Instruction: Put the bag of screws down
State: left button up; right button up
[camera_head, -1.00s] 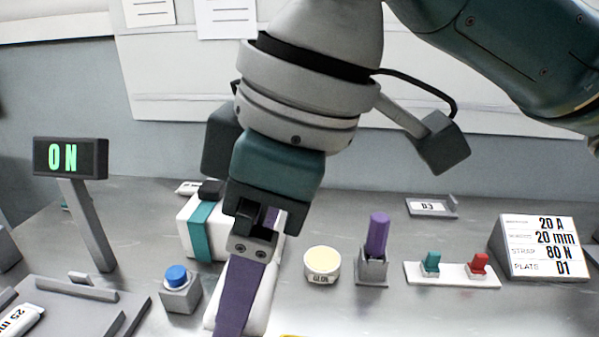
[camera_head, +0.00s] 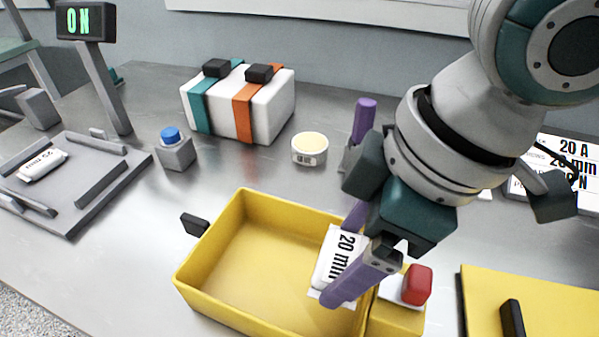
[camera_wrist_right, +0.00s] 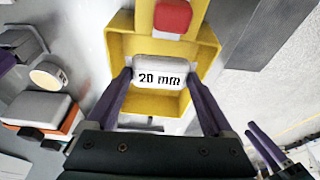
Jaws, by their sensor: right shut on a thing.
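My right gripper (camera_head: 338,264) is shut on a white bag of screws (camera_head: 332,256) labelled "20 mm". The bag is at the right end of a yellow tray (camera_head: 213,238), inside its outline; I cannot tell whether it touches the floor of the tray. In the right wrist view the bag (camera_wrist_right: 161,78) sits between the two purple fingers, with the tray (camera_wrist_right: 120,48) around and behind it. My left gripper (camera_wrist_right: 266,146) shows small at the lower right of that view; its opening is unclear. It is outside the head view.
A strapped white box (camera_head: 268,118), a round tub (camera_head: 309,149) and a blue button (camera_head: 171,135) stand behind. A fixture plate (camera_head: 85,180) holds another white bag (camera_head: 42,165).

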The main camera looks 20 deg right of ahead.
notch_tip(320, 180, down, 7)
jog(key=shift+f+b, duration=0.1)
jog(key=shift+b, duration=0.75)
jog(key=shift+f, duration=0.1)
jog(key=shift+f, duration=0.15)
jog(key=o, duration=1.2)
jog(key=shift+c, duration=0.2)
jog(key=p+v, duration=0.3)
jog(key=v, duration=0.9)
jog(key=shift+p, duration=0.3)
